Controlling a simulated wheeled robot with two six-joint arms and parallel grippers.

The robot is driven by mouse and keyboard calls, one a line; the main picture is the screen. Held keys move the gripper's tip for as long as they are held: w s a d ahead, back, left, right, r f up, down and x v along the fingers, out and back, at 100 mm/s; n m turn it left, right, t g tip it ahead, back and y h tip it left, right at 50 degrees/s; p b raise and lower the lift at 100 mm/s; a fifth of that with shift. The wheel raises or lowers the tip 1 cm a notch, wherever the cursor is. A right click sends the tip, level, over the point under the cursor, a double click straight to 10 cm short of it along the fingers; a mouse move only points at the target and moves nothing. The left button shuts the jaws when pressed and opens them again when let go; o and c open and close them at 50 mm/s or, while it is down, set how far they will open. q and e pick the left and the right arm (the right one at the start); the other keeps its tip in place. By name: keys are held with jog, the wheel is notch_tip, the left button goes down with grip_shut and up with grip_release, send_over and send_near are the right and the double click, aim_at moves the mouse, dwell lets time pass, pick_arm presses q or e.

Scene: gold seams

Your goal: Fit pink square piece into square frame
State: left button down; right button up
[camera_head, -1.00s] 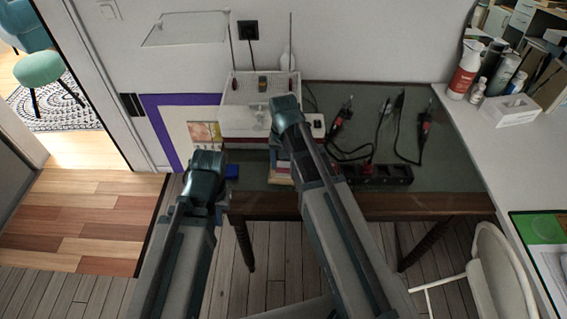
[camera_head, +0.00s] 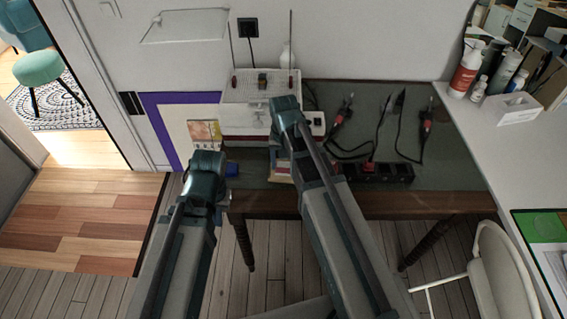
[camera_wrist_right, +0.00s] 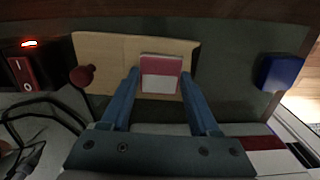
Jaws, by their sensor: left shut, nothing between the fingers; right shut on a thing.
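The pink square piece (camera_wrist_right: 161,66) is between the fingertips of my right gripper (camera_wrist_right: 160,82) in the right wrist view. The gripper is shut on it. Its near face looks pale below a pink band. The piece is in front of a tan board (camera_wrist_right: 105,55), which it partly covers; I cannot tell whether they touch. No square opening can be made out. In the head view my right arm hides its gripper and the piece. The end of my left arm (camera_head: 206,168) is at the table's left front, apart from the piece; its fingers are hidden.
A blue block (camera_wrist_right: 281,72) is right of the board in the wrist view. A red knob (camera_wrist_right: 82,75) is left of it. A white box (camera_head: 243,118) stands at the table's back. Cabled tools (camera_head: 425,118) and a black power strip (camera_head: 392,172) lie to the right.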

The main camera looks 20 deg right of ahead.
jog(key=o, duration=1.2)
jog(key=shift+c, duration=0.2)
jog(key=shift+r, duration=0.15)
jog(key=shift+r+p, duration=3.4)
jog(key=shift+p, duration=0.15)
jog(key=s+a+r+n+h+p, duration=0.1)
jog(key=s+a+r+n+p, duration=0.1)
jog(key=s+a+n, duration=0.6)
jog(key=s+a, duration=0.2)
jog(key=s, duration=0.4)
jog(key=shift+s+a, duration=0.15)
jog(key=shift+a, duration=0.1)
